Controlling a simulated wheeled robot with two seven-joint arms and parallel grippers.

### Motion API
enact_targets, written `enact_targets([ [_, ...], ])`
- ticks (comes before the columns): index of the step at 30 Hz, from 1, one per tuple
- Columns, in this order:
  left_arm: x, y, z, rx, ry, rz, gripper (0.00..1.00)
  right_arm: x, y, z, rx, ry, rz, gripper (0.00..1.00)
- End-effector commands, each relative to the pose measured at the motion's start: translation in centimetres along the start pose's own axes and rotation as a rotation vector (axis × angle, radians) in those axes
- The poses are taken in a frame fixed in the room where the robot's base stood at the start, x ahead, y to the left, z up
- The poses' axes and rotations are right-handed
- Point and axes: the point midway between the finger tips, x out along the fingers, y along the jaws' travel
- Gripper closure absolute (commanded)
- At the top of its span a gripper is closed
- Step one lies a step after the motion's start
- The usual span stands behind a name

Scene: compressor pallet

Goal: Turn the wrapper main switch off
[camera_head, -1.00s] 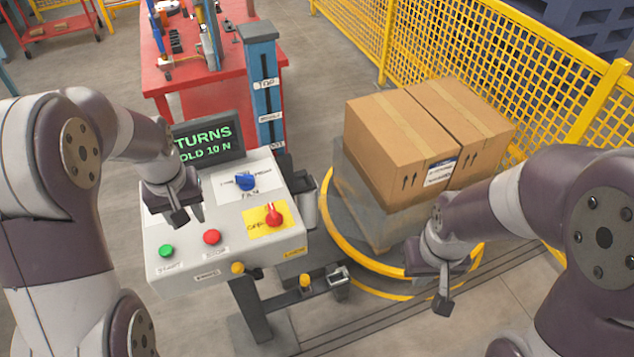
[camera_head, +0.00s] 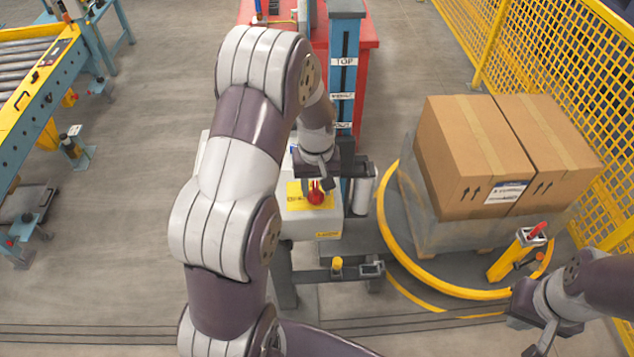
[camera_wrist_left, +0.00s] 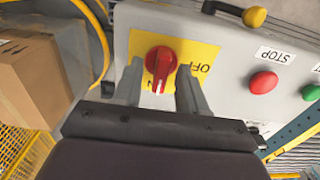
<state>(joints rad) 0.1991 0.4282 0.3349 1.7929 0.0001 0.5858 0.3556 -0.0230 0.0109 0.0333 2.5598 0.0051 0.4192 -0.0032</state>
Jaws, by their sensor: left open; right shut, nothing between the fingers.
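The main switch is a red rotary knob (camera_wrist_left: 160,62) on a yellow plate (camera_wrist_left: 200,52) with an OFF label, on the grey control panel (camera_wrist_left: 225,50). In the head view the red knob (camera_head: 316,194) shows just below my left gripper (camera_head: 318,184). In the left wrist view my left gripper (camera_wrist_left: 160,85) is open, with one finger on each side of the knob; I cannot tell whether they touch it. My right gripper (camera_head: 541,340) is shut and empty at the lower right, away from the panel.
Cartons (camera_head: 470,150) stand on the wrapper turntable with its yellow ring (camera_head: 440,288). A yellow post with a red handle (camera_head: 515,255) stands near my right arm. Green (camera_wrist_left: 310,92) and red (camera_wrist_left: 263,82) buttons sit beside the switch. A yellow fence (camera_head: 530,60) runs behind.

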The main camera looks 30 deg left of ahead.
Motion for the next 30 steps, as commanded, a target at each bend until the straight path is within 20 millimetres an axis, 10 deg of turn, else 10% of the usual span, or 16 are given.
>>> enact_targets([
  [8, 0.41, 0.0, 0.01, 0.0, 0.0, 0.0, 0.58, -0.03, 0.0, 0.01, 0.0, 0.0, 0.0, 1.0],
  [13, 0.38, 0.01, 0.01, 0.0, 0.0, 0.0, 1.0, -0.03, 0.0, 0.01, 0.0, 0.0, 0.0, 1.0],
  [30, 0.22, 0.02, -0.08, -0.122, 0.002, 0.001, 1.0, -0.4, 0.0, -0.04, 0.0, 0.0, 0.0, 1.0],
])
